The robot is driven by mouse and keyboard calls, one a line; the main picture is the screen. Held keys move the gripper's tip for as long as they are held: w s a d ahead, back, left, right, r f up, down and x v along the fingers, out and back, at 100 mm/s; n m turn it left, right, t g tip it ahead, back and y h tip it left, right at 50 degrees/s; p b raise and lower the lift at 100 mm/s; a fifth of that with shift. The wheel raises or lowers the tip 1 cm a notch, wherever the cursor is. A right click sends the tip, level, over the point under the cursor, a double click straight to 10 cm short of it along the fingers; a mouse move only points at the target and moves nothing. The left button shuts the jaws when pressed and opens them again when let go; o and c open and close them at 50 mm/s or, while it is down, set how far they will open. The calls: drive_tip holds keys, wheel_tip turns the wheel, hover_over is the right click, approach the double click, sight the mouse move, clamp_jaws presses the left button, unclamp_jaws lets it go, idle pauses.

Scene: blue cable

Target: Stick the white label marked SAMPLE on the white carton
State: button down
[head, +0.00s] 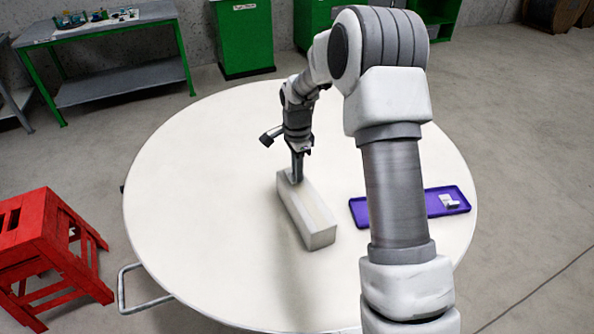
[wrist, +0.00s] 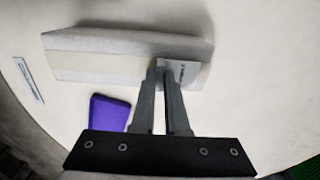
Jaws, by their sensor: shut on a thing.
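The white carton (head: 307,215) lies lengthwise on the round table, and its long shape also shows in the wrist view (wrist: 100,66). My gripper (head: 296,178) is at the carton's far end, pointing down. In the wrist view my gripper's fingertips (wrist: 164,66) are shut on a small pale label (wrist: 188,74) with a dark mark too blurred to read. The label overlaps the carton's top near its right end in that view. I cannot tell whether it touches the carton. The label cannot be made out in the head view.
A purple tray (head: 432,210) with small white items (head: 450,202) lies right of the carton, partly behind my arm. Part of it shows in the wrist view (wrist: 108,112). The white table (head: 190,180) is clear left of the carton. A red stool (head: 45,245) stands beside the table.

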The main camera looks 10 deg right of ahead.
drive_tip(key=shift+f+b, duration=0.35)
drive_tip(key=shift+f, duration=0.2)
idle(0.7)
drive_tip(key=c, duration=0.7)
unclamp_jaws()
drive_tip(key=shift+r, duration=0.1)
drive_tip(key=shift+r+p, duration=2.35)
drive_tip(key=shift+r, duration=1.05)
